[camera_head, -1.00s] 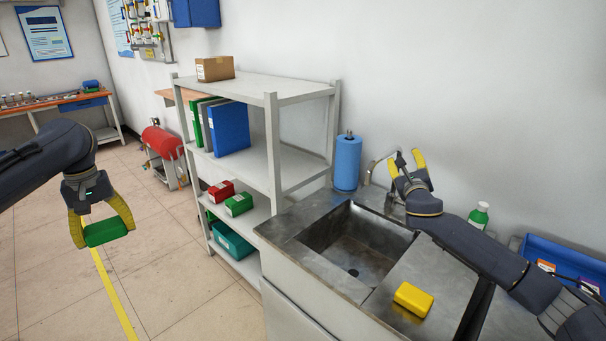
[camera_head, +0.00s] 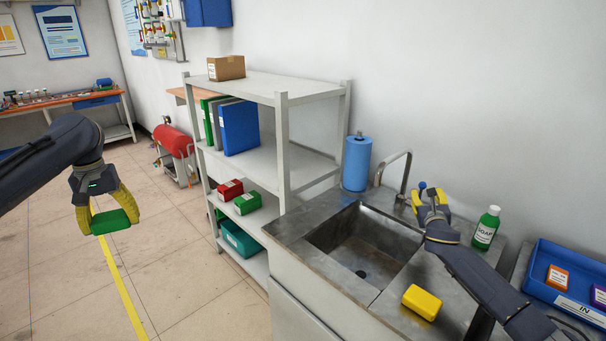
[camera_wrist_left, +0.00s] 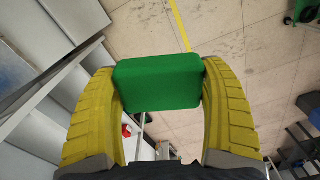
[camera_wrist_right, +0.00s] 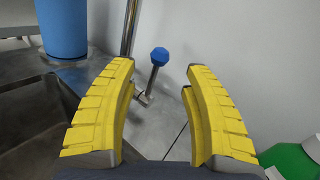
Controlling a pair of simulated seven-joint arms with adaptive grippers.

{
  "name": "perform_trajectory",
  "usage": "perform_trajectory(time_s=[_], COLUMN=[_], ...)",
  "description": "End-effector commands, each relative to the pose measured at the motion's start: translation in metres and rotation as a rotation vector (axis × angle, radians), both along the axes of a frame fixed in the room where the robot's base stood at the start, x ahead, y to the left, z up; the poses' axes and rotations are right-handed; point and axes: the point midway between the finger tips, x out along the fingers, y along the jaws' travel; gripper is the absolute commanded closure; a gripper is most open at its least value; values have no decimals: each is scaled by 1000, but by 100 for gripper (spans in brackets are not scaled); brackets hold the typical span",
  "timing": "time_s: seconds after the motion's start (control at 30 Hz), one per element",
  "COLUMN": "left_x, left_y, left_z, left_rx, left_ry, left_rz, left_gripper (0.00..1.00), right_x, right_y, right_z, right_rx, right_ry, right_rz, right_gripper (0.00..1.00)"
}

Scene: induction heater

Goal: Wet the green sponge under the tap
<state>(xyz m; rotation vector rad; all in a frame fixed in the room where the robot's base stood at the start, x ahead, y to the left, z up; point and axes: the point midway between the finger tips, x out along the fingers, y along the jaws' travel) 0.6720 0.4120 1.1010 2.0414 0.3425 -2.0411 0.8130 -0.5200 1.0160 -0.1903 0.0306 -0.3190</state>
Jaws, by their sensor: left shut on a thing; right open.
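The green sponge (camera_head: 110,222) is held between the fingers of my left gripper (camera_head: 107,217), out over the floor left of the sink. In the left wrist view the sponge (camera_wrist_left: 158,82) has a yellow finger against each side. The metal tap (camera_head: 404,178) rises behind the sink basin (camera_head: 365,245). A lever with a blue knob (camera_wrist_right: 159,56) stands beside the tap pipe (camera_wrist_right: 130,28) in the right wrist view. My right gripper (camera_wrist_right: 160,100) is open, its fingers either side of the lever in that view; contact is not clear.
A yellow sponge (camera_head: 421,302) lies on the counter right of the basin. A green soap bottle (camera_head: 486,229) and a blue bin (camera_head: 543,292) stand further right. A blue paper roll (camera_head: 356,164) stands behind the basin. A grey shelf (camera_head: 310,165) stands left of the sink.

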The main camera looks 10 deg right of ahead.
Motion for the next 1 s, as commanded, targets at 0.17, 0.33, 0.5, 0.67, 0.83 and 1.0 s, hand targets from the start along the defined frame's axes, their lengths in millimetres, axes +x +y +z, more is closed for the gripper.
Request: perform_trajectory(time_s=[0.17, 0.33, 0.5, 0.67, 0.83, 1.0], left_x=[0, 0, 0, 0, 0, 0], left_y=[0, 0, 0, 0, 0, 0], left_z=[0, 0, 0, 0, 0, 0], left_rx=[0, 0, 0, 0, 0, 0], left_ry=[0, 0, 0, 0, 0, 0], left_rz=[0, 0, 0, 0, 0, 0], left_gripper=[45, 45, 45, 45, 45, 45], right_x=[25, 44, 57, 65, 68, 69], right_y=[-8, -14, -19, -21, -22, -23], right_z=[0, 1, 1, 1, 1, 0], right_rx=[2, 0, 1, 0, -1, -1], right_ry=[-1, 0, -2, 0, 0, 0], right_rz=[-1, 0, -2, -1, 1, 1], right_gripper=[50, 50, 50, 50, 50, 50])
